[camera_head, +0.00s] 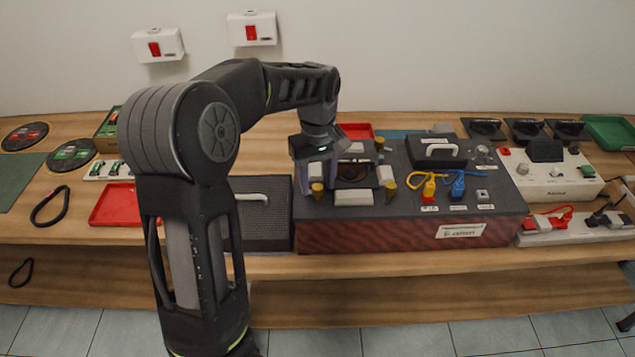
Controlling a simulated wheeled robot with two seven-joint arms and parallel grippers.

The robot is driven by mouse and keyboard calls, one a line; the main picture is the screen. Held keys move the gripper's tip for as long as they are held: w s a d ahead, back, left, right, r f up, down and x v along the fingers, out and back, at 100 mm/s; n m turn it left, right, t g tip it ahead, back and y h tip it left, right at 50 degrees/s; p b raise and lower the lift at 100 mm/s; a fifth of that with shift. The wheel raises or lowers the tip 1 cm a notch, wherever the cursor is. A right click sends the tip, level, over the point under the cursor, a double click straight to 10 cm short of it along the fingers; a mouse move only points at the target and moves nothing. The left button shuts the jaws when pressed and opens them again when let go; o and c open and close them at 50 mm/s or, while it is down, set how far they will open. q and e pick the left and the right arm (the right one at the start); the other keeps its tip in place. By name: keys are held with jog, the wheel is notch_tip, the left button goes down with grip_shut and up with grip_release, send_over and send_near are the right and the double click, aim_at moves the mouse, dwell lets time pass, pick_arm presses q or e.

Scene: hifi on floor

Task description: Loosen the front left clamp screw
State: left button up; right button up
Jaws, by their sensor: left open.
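The front left clamp screw (317,191) is a small brass-coloured knob on the grey top of the red-sided box (400,237). My left gripper (316,182) points down right over this screw, with its fingers apart. From this angle I cannot tell whether the fingers touch the screw. A second brass screw (390,190) stands at the front right of the clamp area, and another (379,145) at the back right. A dark round part (353,171) lies between them among pale blocks. The back left corner is hidden behind my gripper. My right gripper is not in view.
A black block with a white handle (440,150) and yellow and blue cabled plugs (429,185) occupy the box's right half. A dark case (262,213) adjoins its left side. A red tray (118,205) lies further left. A white device (549,178) stands right.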

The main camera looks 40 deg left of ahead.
aim_at(317, 187)
pick_arm(q)
notch_tip(317, 187, up, 7)
jog(key=shift+r, duration=0.1)
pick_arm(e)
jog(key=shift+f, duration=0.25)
pick_arm(q)
jog(key=shift+s, duration=0.1)
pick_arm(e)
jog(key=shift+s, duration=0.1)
